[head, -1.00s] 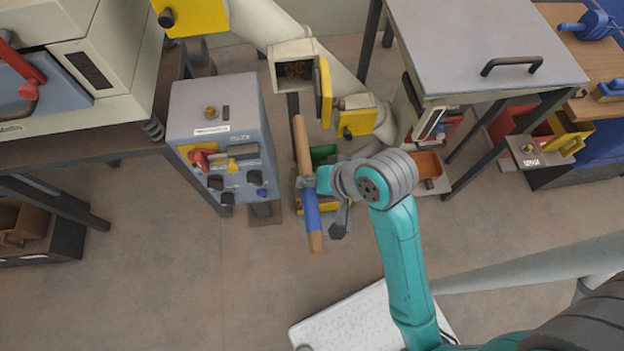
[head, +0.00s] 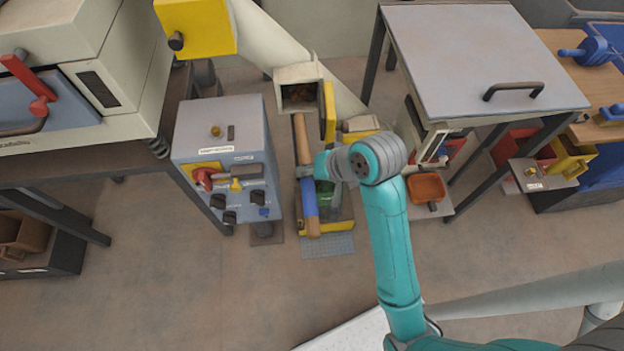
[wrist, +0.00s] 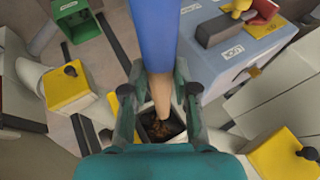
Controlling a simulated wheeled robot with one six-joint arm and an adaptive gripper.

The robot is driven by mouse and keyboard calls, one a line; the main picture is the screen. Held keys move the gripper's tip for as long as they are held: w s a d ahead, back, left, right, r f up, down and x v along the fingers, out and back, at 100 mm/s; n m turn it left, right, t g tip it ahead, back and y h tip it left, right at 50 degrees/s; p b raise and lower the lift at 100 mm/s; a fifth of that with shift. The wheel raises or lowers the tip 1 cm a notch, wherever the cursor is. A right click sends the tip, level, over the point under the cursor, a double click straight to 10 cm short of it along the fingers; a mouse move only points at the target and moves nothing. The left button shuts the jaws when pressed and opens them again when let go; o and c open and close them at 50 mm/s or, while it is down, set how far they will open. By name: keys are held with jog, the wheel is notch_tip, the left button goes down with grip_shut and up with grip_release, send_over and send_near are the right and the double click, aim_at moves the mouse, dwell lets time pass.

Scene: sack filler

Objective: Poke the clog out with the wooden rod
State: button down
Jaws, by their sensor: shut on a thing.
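My gripper (head: 306,172) is shut on the wooden rod (head: 303,145), around its middle near the blue grip section (head: 310,196). The rod's bare wood end points up the picture to the square opening (head: 300,78) of a cream chute. A brown clog (head: 301,95) shows inside the opening. In the wrist view the rod (wrist: 161,88) runs between my fingers (wrist: 158,105), and its wood end overlaps the opening with the brown clog (wrist: 165,128). I cannot tell whether the tip touches the clog.
A yellow door (head: 329,112) stands open at the opening's right side. A grey control box (head: 222,140) with a red handle stands close to the rod's left. A grey-topped table (head: 470,55) is at right.

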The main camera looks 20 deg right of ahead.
aim_at(311, 189)
jog(key=shift+w+d, duration=0.5)
jog(key=shift+w, duration=1)
jog(key=shift+w+d, duration=0.5)
jog(key=shift+w, duration=1.05)
jog(key=shift+w+d, duration=0.5)
jog(key=shift+w, duration=1)
jog(key=shift+s+a, duration=0.7)
jog(key=shift+s, duration=1.5)
jog(key=shift+s+a, duration=0.7)
jog(key=shift+s, duration=1.45)
jog(key=shift+s+a, duration=0.7)
jog(key=shift+s, duration=1.5)
